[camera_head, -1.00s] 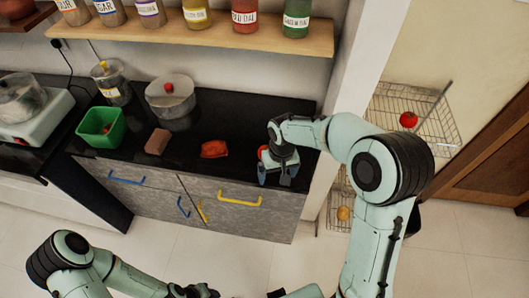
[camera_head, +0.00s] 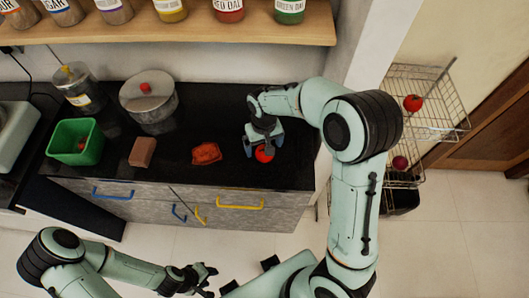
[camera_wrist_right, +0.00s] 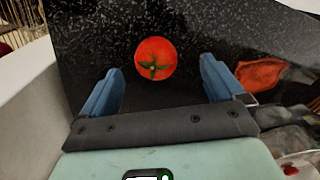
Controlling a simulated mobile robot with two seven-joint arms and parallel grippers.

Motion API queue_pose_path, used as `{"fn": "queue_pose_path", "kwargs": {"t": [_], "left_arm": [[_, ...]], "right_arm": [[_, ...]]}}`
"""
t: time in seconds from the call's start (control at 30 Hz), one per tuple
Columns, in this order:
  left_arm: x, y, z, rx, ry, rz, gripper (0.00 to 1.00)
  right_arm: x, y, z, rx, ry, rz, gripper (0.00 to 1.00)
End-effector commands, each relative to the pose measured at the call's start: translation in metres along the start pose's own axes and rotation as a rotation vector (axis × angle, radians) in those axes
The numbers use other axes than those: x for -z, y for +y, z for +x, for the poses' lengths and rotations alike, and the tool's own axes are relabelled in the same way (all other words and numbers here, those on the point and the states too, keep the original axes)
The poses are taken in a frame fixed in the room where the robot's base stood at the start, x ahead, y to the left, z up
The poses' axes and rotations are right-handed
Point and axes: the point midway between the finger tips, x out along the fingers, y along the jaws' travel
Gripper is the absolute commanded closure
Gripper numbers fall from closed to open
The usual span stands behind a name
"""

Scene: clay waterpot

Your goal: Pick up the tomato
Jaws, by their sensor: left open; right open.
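A red tomato (camera_head: 264,155) sits on the black counter near its front right part. In the right wrist view the tomato (camera_wrist_right: 155,58) shows its green stem, just beyond and between the two blue fingers. My right gripper (camera_head: 265,143) is open above the tomato, pointing down. The fingers (camera_wrist_right: 160,82) stand apart with a gap on either side of the tomato. My left gripper (camera_head: 208,277) is open and empty, low over the floor in front of the cabinet. Another red tomato (camera_head: 413,103) lies on the wire rack at the right.
An orange-red packet-like item (camera_head: 206,153) and a brown block (camera_head: 142,152) lie left of the tomato. A green bin (camera_head: 75,142) and a metal pot (camera_head: 149,102) stand further left. A jar shelf (camera_head: 200,32) hangs above; a wall bounds the counter's right.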

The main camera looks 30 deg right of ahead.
Motion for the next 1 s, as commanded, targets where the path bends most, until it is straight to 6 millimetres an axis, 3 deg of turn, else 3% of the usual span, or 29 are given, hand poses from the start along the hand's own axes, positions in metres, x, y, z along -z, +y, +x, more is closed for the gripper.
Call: {"fn": "queue_pose_path", "kwargs": {"t": [0.17, 0.5, 0.77, 0.8, 1.0], "left_arm": [[0.000, 0.000, 0.000, 0.000, 0.001, 0.000, 0.57], [0.002, 0.002, -0.003, -0.001, 0.003, 0.001, 0.57], [0.002, 0.002, -0.002, -0.001, 0.003, 0.001, 0.57], [0.002, 0.002, -0.002, -0.001, 0.003, 0.001, 0.57], [0.002, 0.002, -0.002, -0.001, 0.003, 0.001, 0.57]], "right_arm": [[0.001, 0.001, 0.011, -0.001, 0.000, 0.001, 0.04], [0.006, 0.008, 0.056, -0.001, -0.001, 0.002, 0.04], [0.007, 0.008, 0.060, 0.000, 0.001, 0.001, 0.04], [0.007, 0.008, 0.059, 0.000, 0.001, 0.001, 0.08], [0.007, 0.008, 0.059, 0.000, 0.001, 0.001, 0.67]]}}
